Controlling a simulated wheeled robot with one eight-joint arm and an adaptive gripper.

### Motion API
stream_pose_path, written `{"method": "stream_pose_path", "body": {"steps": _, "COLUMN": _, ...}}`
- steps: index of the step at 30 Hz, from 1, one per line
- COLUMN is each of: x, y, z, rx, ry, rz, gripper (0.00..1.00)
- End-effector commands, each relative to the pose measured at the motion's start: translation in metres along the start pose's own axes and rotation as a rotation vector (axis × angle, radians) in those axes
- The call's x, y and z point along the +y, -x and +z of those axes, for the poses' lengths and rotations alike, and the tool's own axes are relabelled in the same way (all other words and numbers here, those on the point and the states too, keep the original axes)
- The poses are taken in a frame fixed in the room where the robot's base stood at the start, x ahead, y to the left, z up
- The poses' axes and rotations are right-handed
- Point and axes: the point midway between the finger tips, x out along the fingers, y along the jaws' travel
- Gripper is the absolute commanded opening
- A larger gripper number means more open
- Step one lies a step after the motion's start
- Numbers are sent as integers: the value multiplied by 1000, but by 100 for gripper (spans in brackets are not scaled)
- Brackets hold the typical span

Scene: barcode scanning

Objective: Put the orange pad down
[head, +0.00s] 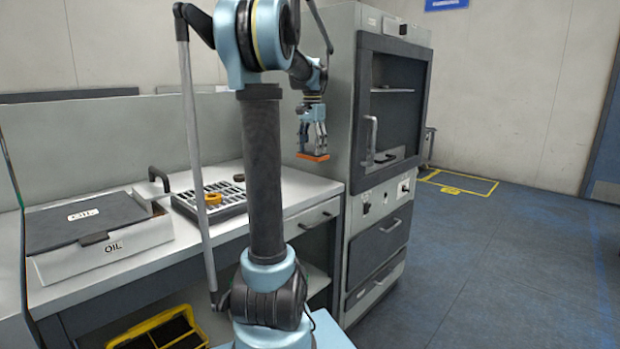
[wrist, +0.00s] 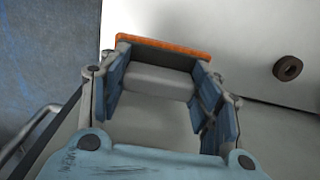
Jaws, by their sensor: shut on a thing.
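The orange pad (head: 313,157) hangs flat under my gripper (head: 313,138) in the head view, above the right end of the white counter (head: 300,182) and close to the tall grey cabinet. In the wrist view the orange pad (wrist: 165,46) shows as an orange strip along a grey block between the fingers. My gripper (wrist: 160,85) is shut on this piece. The pad appears clear of the counter, with its underside hidden in the wrist view.
A slatted tray (head: 235,206) with an orange-yellow ring (head: 212,198) stands on the counter. An OIL box (head: 100,255) is at the left. A dark ring (wrist: 289,68) lies on the white surface in the wrist view. The cabinet (head: 345,110) stands close on the right.

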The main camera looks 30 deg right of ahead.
Motion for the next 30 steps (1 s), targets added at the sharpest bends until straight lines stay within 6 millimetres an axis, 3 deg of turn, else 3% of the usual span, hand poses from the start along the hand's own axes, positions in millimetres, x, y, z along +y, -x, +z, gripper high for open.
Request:
{"method": "stream_pose_path", "body": {"steps": 6, "x": 6, "y": -36, "z": -6, "rx": 0, "ry": -11, "rz": 0, "gripper": 32}}
{"method": "stream_pose_path", "body": {"steps": 14, "x": 7, "y": -53, "z": -7, "rx": 0, "ry": -14, "rz": 0, "gripper": 32}}
{"method": "stream_pose_path", "body": {"steps": 21, "x": 7, "y": -83, "z": -7, "rx": 0, "ry": -14, "rz": 0, "gripper": 32}}
{"method": "stream_pose_path", "body": {"steps": 30, "x": 7, "y": -89, "z": -7, "rx": 0, "ry": -13, "rz": 0, "gripper": 32}}
